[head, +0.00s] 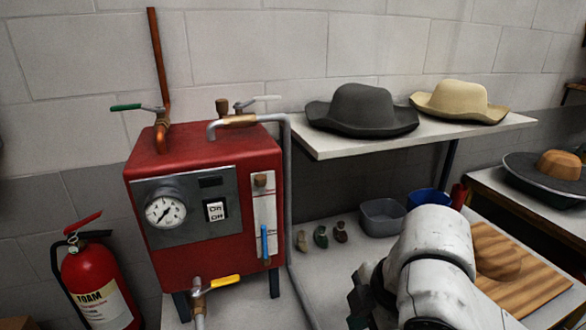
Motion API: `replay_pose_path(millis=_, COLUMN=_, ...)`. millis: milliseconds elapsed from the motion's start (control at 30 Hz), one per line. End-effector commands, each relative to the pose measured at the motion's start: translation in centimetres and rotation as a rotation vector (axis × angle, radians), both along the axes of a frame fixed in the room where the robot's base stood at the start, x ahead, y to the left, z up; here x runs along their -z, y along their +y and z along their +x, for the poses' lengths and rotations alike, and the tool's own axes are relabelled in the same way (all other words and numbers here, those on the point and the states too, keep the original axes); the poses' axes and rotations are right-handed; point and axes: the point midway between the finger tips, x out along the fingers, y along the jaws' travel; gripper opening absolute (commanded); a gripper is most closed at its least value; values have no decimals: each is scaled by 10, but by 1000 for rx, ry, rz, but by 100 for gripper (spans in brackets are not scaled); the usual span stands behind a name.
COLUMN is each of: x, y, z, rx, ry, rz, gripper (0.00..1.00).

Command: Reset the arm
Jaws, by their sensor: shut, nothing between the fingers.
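My white arm (436,262) reaches in from the lower right of the head view, over the bench in front of the wooden board. A dark part of my gripper (362,298) shows at the left side of the arm, low over the bench top. The gripper is shut and holds nothing. Most of it is hidden behind the arm, and its fingertips are hard to make out.
A red boiler (205,190) with gauge and valves stands left. A shelf (410,140) holds a grey hat (360,110) and a tan hat (458,101). A grey bin (381,217) and wooden board (520,262) are near my arm. A fire extinguisher (95,280) stands far left.

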Motion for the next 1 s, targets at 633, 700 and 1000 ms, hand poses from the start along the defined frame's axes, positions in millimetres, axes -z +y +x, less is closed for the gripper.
replay_pose_path(millis=633, x=86, y=7, z=-35, rx=975, ry=177, rz=572, gripper=0)
replay_pose_path(millis=700, x=115, y=-9, z=-57, rx=1104, ry=222, rz=552, gripper=0)
replay_pose_path(millis=1000, x=217, y=-100, z=-189, rx=1598, ry=317, rz=295, gripper=0)
